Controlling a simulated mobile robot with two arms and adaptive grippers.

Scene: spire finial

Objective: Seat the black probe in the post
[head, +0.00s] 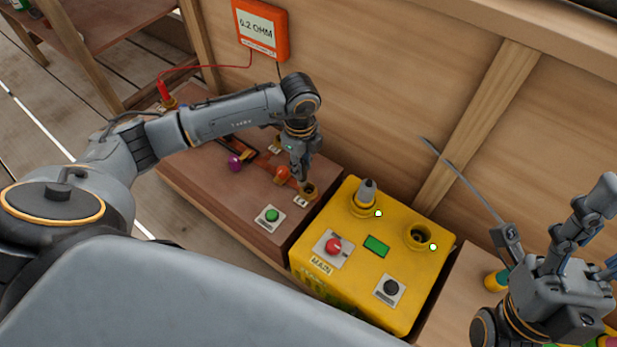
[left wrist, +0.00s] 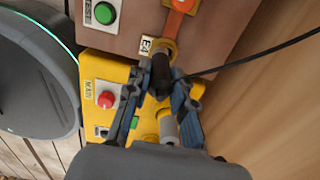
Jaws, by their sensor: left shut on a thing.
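The black probe (left wrist: 160,74) is between the fingers of my left gripper (head: 304,180), which is shut on it. The left wrist view also shows this gripper (left wrist: 156,98). The brass post (head: 309,192) is at the right end of the brown board, right below the gripper; its ring also shows in the left wrist view (left wrist: 168,48). The probe's end overlaps that ring; I cannot tell whether it is inside. A black cable (left wrist: 240,61) runs from the probe to the right. My right gripper (head: 548,225) is at the far right with its fingers apart, empty.
The orange meter (head: 262,29) on the wall reads 0.2 OHM. The red probe (head: 164,92) stands at the board's far left. The yellow box (head: 330,275) beside the board has a grey cone (head: 367,192) in one socket and an open socket (head: 419,236).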

